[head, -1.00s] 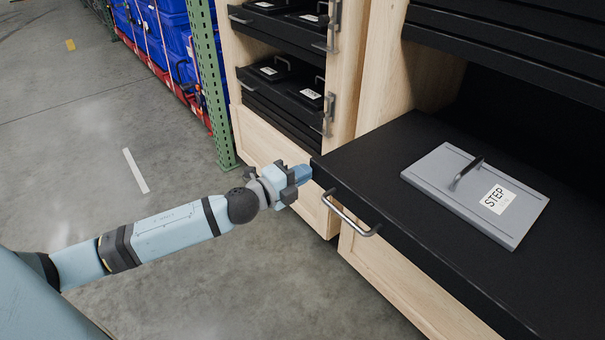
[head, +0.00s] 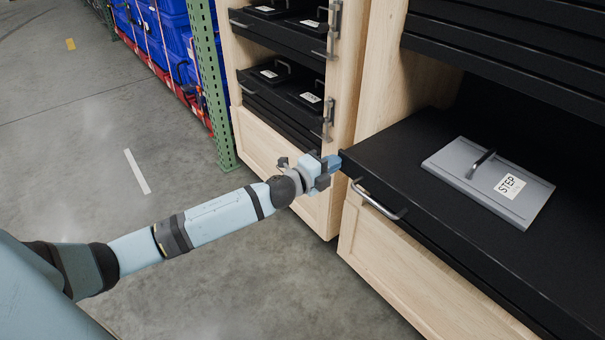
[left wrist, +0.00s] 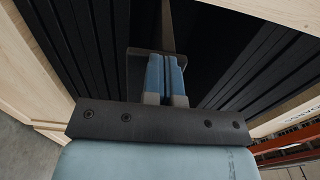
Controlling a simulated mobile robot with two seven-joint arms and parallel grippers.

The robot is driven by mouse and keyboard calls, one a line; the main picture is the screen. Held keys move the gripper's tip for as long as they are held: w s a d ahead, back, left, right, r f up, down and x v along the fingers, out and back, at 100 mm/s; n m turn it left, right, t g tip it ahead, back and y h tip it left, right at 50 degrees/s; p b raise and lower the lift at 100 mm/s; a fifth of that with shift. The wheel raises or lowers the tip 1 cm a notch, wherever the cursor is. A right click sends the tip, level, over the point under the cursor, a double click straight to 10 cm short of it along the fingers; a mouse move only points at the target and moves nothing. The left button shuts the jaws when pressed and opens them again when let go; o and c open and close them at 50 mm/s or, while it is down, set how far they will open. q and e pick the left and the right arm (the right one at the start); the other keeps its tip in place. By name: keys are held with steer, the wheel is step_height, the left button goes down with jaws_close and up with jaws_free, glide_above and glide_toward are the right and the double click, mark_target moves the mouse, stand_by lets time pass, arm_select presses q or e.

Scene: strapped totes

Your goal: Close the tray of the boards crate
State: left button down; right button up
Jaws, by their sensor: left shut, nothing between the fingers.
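The black tray (head: 415,165) is pulled out of the wooden crate (head: 400,272) on the right. A grey board (head: 478,188) with a handle and a label reading STEP lies on it. A metal bar handle (head: 378,202) is on the tray's front edge. The shut fingers also show in the left wrist view (left wrist: 165,75). My right gripper is not in view.
Another wooden cabinet (head: 270,148) with black trays stands behind to the left. A green rack post (head: 207,85) and blue totes (head: 172,38) are farther left. More black trays (head: 510,60) sit above the pulled-out one. The grey floor at left is clear.

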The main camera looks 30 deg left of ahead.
mark_target(368, 144)
arm_select(q)
steer(key=x, duration=1.2)
steer(key=shift+w, duration=0.1)
steer(key=shift+w+d, duration=0.3)
steer(key=shift+w, duration=0.35)
steer(key=shift+s+f, duration=0.1)
